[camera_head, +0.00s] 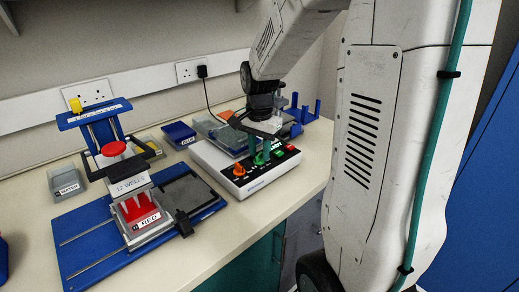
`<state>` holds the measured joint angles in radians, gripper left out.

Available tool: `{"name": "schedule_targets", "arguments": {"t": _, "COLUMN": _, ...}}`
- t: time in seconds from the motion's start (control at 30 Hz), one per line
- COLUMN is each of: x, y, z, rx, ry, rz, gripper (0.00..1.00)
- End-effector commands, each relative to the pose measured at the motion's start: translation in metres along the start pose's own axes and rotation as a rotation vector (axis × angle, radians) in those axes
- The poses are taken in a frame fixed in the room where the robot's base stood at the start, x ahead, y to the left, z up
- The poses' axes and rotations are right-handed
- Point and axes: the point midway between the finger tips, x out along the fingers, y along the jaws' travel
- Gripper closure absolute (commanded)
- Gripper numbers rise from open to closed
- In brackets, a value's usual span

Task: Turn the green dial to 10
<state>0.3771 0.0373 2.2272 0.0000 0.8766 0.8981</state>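The green dial (260,159) is on the top of a white and black control box (227,176) in the middle of the bench. My gripper (266,148) points down over the box, right at the green dial. Its fingers partly cover the dial. I cannot tell whether they touch it or how far apart they are. The dial's pointer and scale numbers are too small to read.
An orange knob (239,170) is left of the green dial, and a red button (291,148) is right of it. A blue slide stand with a red block (140,210) stands at the left. Blue racks (300,112) stand behind the box.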

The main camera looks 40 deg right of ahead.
Motion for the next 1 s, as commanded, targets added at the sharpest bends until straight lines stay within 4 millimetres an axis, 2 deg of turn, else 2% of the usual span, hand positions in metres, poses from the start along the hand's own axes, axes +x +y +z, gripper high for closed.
{"name": "schedule_targets", "arguments": {"t": 0.07, "x": -0.0002, "y": 0.0000, "z": 0.0000, "rx": 0.000, "ry": 0.000, "rz": 0.000, "gripper": 0.70}}
{"name": "schedule_targets", "arguments": {"t": 0.2, "x": -0.0003, "y": 0.0000, "z": 0.0001, "rx": 0.000, "ry": 0.000, "rz": 0.000, "gripper": 1.00}}
{"name": "schedule_targets", "arguments": {"t": 0.63, "x": -0.0006, "y": -0.0003, "z": 0.0001, "rx": -0.047, "ry": 0.000, "rz": 0.000, "gripper": 1.00}}
{"name": "schedule_targets", "arguments": {"t": 1.0, "x": -0.0008, "y": -0.0014, "z": 0.0003, "rx": -0.309, "ry": 0.000, "rz": 0.000, "gripper": 1.00}}
